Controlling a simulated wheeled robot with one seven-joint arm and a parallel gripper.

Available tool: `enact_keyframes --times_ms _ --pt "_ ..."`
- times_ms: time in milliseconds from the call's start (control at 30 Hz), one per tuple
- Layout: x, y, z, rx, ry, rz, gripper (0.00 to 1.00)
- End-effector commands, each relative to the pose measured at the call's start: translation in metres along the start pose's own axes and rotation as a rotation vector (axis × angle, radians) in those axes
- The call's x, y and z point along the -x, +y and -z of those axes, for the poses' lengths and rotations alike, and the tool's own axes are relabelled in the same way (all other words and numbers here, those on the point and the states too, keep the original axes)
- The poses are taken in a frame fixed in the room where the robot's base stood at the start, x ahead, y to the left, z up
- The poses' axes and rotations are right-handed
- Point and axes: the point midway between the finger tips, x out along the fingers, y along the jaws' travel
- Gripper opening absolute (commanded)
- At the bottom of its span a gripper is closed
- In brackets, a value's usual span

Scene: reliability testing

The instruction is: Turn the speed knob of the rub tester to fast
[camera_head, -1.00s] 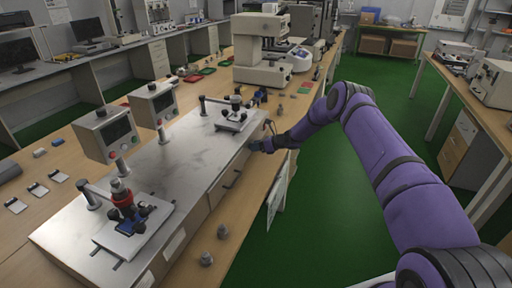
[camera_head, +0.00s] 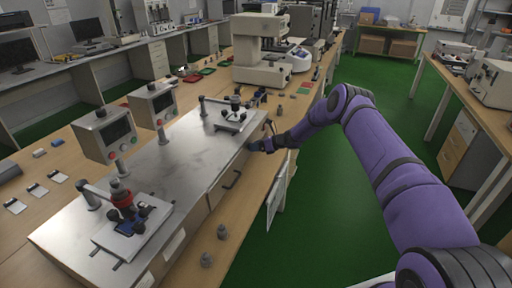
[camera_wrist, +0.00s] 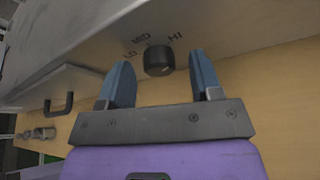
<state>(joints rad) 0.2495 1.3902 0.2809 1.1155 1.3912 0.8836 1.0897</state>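The speed knob (camera_wrist: 159,62) is a small black dial on the tester's front face, with LO, MID and HI printed around it in the wrist view. I cannot make out where its pointer is. My gripper (camera_wrist: 159,75) is open, with one blue finger on each side of the knob and gaps between. In the head view my gripper (camera_head: 262,145) is at the front side of the rub tester (camera_head: 165,170), a long metal-topped bench unit, near its far end. The knob is hidden in that view.
A dark drawer handle (camera_wrist: 60,104) sits left of the knob in the wrist view. Small grey weights (camera_head: 222,232) stand on the wooden table near its edge. Green floor (camera_head: 330,215) is clear beside it.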

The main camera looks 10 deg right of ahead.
Motion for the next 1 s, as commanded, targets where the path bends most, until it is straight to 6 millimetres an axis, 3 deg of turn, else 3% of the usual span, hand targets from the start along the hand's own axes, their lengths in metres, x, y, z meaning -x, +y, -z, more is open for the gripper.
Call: enact_keyframes --times_ms 267,700,1000 --pt "0.009 -0.001 0.000 0.000 0.000 0.001 0.59" --pt "0.085 0.000 -0.001 -0.001 -0.001 0.001 0.59" --pt "0.108 0.000 0.000 0.000 0.000 0.000 0.59"
